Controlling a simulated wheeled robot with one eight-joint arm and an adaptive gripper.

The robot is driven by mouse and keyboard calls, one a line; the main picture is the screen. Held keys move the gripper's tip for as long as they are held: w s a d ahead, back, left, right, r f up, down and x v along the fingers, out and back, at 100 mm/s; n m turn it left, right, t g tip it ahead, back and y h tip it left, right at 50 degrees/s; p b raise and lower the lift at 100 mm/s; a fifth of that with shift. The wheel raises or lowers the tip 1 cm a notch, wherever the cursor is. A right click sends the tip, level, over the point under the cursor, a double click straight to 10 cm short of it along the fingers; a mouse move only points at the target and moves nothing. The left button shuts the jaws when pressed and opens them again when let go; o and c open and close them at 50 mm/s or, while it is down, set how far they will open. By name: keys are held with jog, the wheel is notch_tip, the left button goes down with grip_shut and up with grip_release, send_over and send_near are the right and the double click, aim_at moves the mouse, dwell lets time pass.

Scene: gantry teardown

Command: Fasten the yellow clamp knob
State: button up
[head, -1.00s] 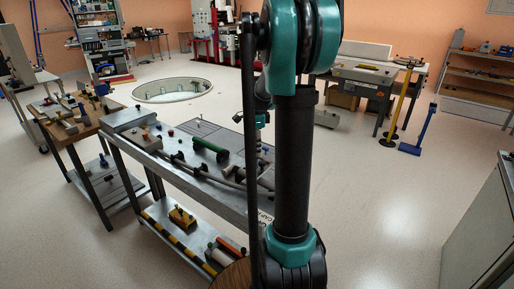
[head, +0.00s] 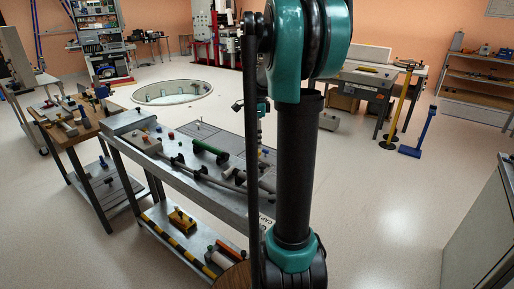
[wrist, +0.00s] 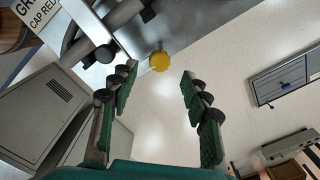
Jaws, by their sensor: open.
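The yellow clamp knob (wrist: 159,61) shows in the wrist view as a round yellow cap near the edge of the grey bench (wrist: 103,72). My gripper (wrist: 158,80) is open, with its green-padded fingers spread to either side of the line to the knob. The knob appears just beyond the fingertips, centred between them. Nothing is between the fingers, and I see no contact with the knob. In the head view my arm hides part of the bench's right end, and I cannot clearly make out the knob there.
The bench (head: 190,170) carries a green cylinder (head: 210,152), a long pipe and small parts. A wooden-topped table (head: 75,125) stands left of it. A round floor opening (head: 172,92) lies behind. A grey cabinet (head: 480,230) stands at right, with open floor between.

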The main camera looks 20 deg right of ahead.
aim_at(257, 151)
notch_tip(257, 151, up, 7)
jog(key=shift+f, duration=0.15)
dwell(0.5)
